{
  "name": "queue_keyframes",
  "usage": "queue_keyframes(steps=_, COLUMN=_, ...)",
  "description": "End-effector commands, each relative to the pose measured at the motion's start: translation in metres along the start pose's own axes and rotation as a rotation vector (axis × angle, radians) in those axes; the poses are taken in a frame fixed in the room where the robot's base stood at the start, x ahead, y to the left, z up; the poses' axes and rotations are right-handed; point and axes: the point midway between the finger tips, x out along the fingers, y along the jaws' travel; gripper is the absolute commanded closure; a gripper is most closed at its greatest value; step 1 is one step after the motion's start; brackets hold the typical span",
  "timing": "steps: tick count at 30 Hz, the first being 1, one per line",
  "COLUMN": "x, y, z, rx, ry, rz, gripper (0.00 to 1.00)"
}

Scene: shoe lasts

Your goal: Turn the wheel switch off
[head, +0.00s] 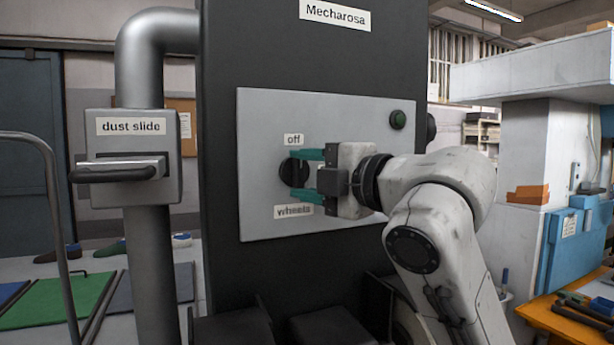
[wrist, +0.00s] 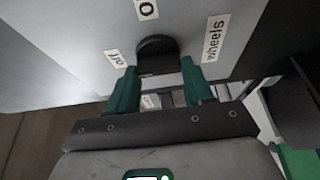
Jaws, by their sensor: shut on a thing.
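The wheel switch (head: 288,173) is a round black knob on a light grey panel, between an "off" label (head: 293,139) above and a "wheels" label (head: 294,211) below. My gripper (head: 298,176) reaches it from the right, with one green finger at its upper side and one at its lower side, shut on it. In the wrist view the knob (wrist: 157,47) lies between the fingertips, with "off" to its left and "wheels" to its right. Which label the knob points to I cannot tell.
The grey panel (head: 262,118) carries a green button (head: 397,119) at its upper right, on a dark machine marked "Mecharosa". A dust slide box (head: 133,188) with a protruding handle stands to the left on a pipe. An orange-topped bench (head: 545,318) is at the lower right.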

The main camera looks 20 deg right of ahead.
Motion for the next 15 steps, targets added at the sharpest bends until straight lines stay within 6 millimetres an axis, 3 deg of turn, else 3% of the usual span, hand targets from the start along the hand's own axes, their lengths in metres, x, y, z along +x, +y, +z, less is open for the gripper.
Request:
queue_keyframes(steps=13, x=0.001, y=-0.0026, z=-0.0013, rx=-0.01, ry=0.003, rz=-0.011, gripper=0.79)
queue_keyframes(steps=14, x=0.001, y=-0.0026, z=-0.0013, rx=-0.01, ry=0.003, rz=-0.011, gripper=0.48)
queue_keyframes(steps=15, x=0.001, y=-0.0026, z=-0.0013, rx=-0.01, ry=0.003, rz=-0.01, gripper=0.44)
